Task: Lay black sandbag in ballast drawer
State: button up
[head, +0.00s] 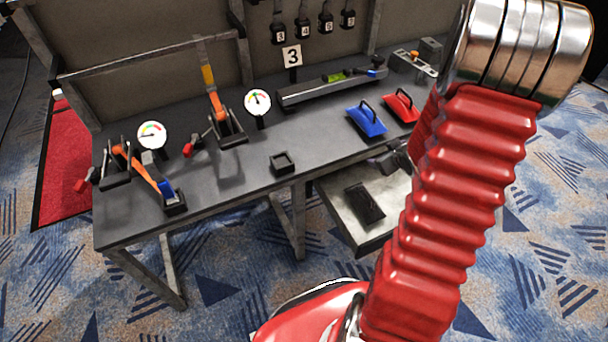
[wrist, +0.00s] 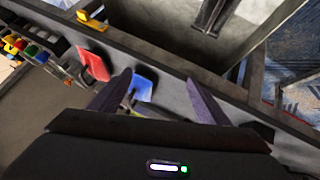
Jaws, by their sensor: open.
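The ballast drawer (head: 340,208) is pulled out below the right part of the bench, and its open tray also shows at the top of the wrist view (wrist: 180,12). A flat black rectangular piece, which looks like the black sandbag (head: 365,203), lies inside on the drawer floor; it also shows in the wrist view (wrist: 211,16). My gripper (head: 391,162) is near the bench's front edge, above the drawer's right side, partly hidden by my arm. In the wrist view my gripper (wrist: 158,78) has its fingers apart, with nothing held between them.
A blue handled piece (head: 366,120) and a red handled piece (head: 401,106) lie on the bench (head: 240,180) near my gripper. A small black square tray (head: 283,162) sits near the front edge. Clamps and two gauges stand left. The carpet in front is clear.

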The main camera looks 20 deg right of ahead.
jog(key=s+a+r+m+g, duration=0.1)
jog(key=s+a+r+m, duration=0.1)
jog(key=a+r, duration=1.45)
jog(key=s+a+r+y, duration=0.1)
jog(key=s+a+r, duration=0.3)
jog(key=s+a, duration=0.3)
jog(key=s+a+r+g+y, duration=0.1)
jog(key=s+a+r, duration=0.4)
jog(key=a, duration=0.6)
jog(key=shift+s+g+y, duration=0.3)
jog(key=shift+s+y, duration=0.3)
jog(key=shift+s, duration=0.5)
jog(key=shift+d, duration=0.15)
